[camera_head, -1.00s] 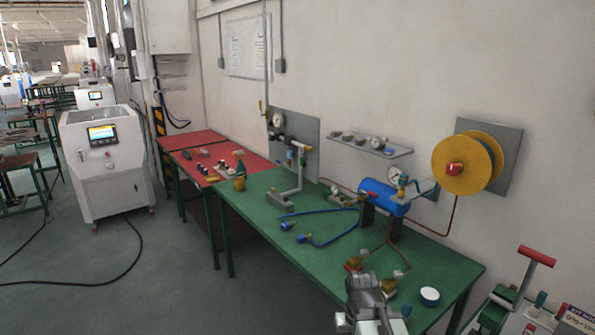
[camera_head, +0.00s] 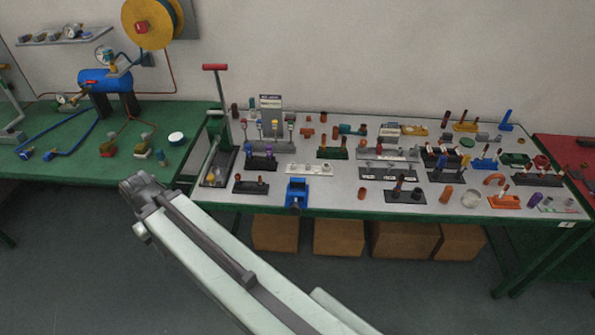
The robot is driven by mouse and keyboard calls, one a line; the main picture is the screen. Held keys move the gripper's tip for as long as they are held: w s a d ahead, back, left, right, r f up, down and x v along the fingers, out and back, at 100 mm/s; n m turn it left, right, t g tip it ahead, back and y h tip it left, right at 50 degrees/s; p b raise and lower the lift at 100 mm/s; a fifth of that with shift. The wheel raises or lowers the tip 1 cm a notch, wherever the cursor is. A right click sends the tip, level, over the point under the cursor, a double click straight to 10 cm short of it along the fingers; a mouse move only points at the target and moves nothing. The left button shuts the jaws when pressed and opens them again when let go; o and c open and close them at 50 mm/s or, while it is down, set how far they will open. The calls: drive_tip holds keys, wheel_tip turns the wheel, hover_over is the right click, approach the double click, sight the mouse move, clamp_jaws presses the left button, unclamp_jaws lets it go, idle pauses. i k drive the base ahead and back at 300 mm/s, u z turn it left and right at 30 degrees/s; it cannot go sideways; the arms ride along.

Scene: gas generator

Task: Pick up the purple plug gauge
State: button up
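A small purple cylinder (camera_head: 535,199) stands near the right front of the grey-topped table, beside an orange holder; it may be the plug gauge. Another purple-topped piece (camera_head: 271,150) stands in a dark rack at the left part of this table. Both are too small to identify surely. My arm reaches from the bottom right to the left, and my gripper (camera_head: 137,183) is at its end, in front of the green table's edge. It is far to the left of the purple cylinder. Its fingers are not clear enough to show whether they are open.
The grey-topped table (camera_head: 340,205) holds several racks, fittings and a blue vise (camera_head: 296,192). A tall red-handled pump (camera_head: 216,130) stands at its left end. The green table (camera_head: 50,180) holds a blue tank (camera_head: 105,80) and hoses. Cardboard boxes (camera_head: 338,236) sit underneath.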

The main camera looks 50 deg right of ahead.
sight(269, 147)
drive_tip(key=u, duration=0.6)
drive_tip(key=k, duration=0.1)
drive_tip(key=z, duration=1.4)
drive_tip(key=i, duration=0.9)
drive_tip(key=z, duration=0.4)
drive_tip(key=k, duration=0.8)
drive_tip(key=z, duration=0.2)
drive_tip(key=i, duration=0.95)
drive_tip(key=u, duration=0.05)
